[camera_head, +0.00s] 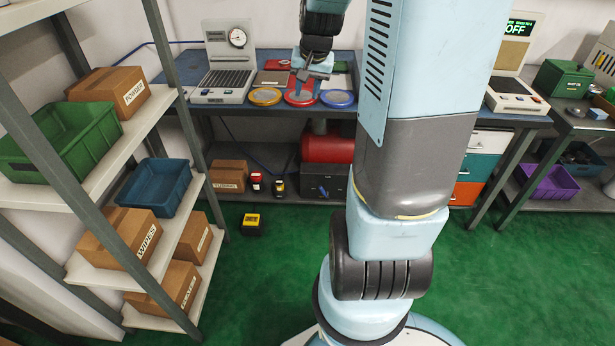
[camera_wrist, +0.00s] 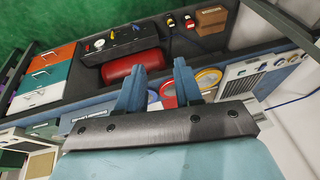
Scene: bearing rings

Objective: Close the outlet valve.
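A red tank (camera_head: 327,148) lies on the shelf under the workbench; it also shows in the wrist view (camera_wrist: 130,68). I cannot tell which part is the outlet valve. My gripper (camera_head: 311,74) is above the bench's back half, over the coloured round trays. In the wrist view its two blue fingers (camera_wrist: 159,66) are apart with nothing held between them.
Yellow (camera_head: 264,97), red (camera_head: 301,94) and blue (camera_head: 338,98) round trays lie on the bench (camera_head: 270,112). A gauge panel (camera_head: 228,55) stands at its left. A shelf rack with bins and boxes is at left. The green floor (camera_head: 275,275) is mostly clear; a yellow-and-black item (camera_head: 251,224) stands there.

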